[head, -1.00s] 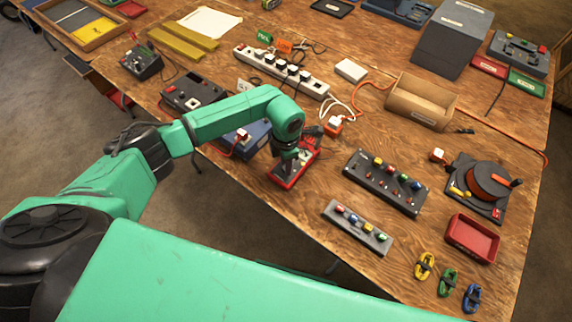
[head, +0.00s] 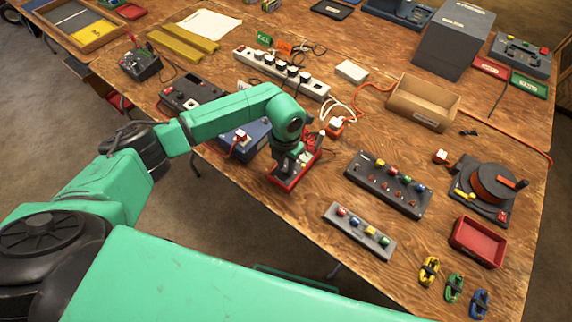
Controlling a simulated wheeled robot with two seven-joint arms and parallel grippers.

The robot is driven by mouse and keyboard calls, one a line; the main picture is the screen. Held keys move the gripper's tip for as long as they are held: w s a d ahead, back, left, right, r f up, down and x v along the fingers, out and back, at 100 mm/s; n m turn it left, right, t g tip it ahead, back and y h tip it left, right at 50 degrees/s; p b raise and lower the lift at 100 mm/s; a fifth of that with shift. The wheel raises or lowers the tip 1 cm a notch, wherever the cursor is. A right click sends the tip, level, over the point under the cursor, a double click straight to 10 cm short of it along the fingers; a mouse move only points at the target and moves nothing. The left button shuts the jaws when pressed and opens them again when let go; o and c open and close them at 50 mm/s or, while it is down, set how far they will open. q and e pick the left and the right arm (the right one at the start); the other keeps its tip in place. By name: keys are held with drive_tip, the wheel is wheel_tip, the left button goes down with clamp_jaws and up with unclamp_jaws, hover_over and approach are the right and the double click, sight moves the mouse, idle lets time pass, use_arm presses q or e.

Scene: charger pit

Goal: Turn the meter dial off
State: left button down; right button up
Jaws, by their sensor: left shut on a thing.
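A red-framed meter (head: 281,182) lies on the wooden table near its front edge, left of the middle. My left gripper (head: 287,170) points down over it, with its fingers low on the meter's face. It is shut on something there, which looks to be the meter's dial. The wrist and fingers hide the dial, so I cannot see where it points. My right gripper is not in view.
A blue box (head: 246,140) stands close left of the meter. A white power strip (head: 283,75) and cables lie behind it. A dark panel with coloured knobs (head: 388,184) and a grey strip (head: 359,231) lie to the right. Bare table (head: 335,180) lies between.

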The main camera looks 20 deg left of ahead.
sight(286, 169)
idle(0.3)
use_arm(q)
drive_tip(key=c, duration=0.6)
unclamp_jaws()
wheel_tip(286, 169, up, 15)
drive_tip(key=b, duration=0.2)
drive_tip(key=shift+f+b, duration=0.2)
drive_tip(key=shift+b, duration=0.1)
